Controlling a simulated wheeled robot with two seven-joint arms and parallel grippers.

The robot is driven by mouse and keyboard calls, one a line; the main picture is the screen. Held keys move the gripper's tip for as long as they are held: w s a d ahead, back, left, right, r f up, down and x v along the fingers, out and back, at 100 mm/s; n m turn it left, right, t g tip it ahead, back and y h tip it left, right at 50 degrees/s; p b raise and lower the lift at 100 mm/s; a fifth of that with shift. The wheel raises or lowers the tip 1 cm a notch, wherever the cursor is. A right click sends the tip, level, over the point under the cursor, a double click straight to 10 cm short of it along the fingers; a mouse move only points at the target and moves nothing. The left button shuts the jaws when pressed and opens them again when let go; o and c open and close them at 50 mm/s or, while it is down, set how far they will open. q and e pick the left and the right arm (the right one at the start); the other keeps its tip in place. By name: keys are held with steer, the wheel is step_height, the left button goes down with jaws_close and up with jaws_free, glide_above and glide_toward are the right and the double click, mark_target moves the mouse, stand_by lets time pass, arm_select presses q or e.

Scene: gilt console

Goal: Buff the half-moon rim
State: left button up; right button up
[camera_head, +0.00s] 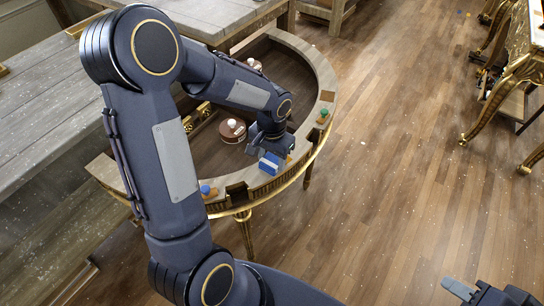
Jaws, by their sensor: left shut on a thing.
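The half-moon table has a pale curved rim (320,72) around a darker brown top. My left gripper (268,148) is over the front part of the rim. It is shut on a blue block (270,164) with a pale band, which is at the rim; whether it touches the wood I cannot tell. My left arm hides the left part of the table. My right gripper (460,289) is at the bottom right, over the floor and away from the table; its finger gap is unclear.
On the rim are a green-knobbed piece (323,115) and a blue-knobbed piece (207,190). A round brown piece with a white knob (233,129) sits on the inner top. A grey plank table (50,110) stands left, gilt furniture (515,75) right. The wooden floor (400,150) between is clear.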

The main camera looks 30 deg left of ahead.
arm_select(q)
steer(key=shift+r, duration=0.7)
steer(key=shift+w+r+p, duration=0.15)
steer(key=shift+r+p, duration=0.05)
steer(key=shift+p, duration=0.2)
steer(key=shift+r, duration=0.3)
steer(key=shift+r+p, duration=2.2)
steer(key=shift+r, duration=0.45)
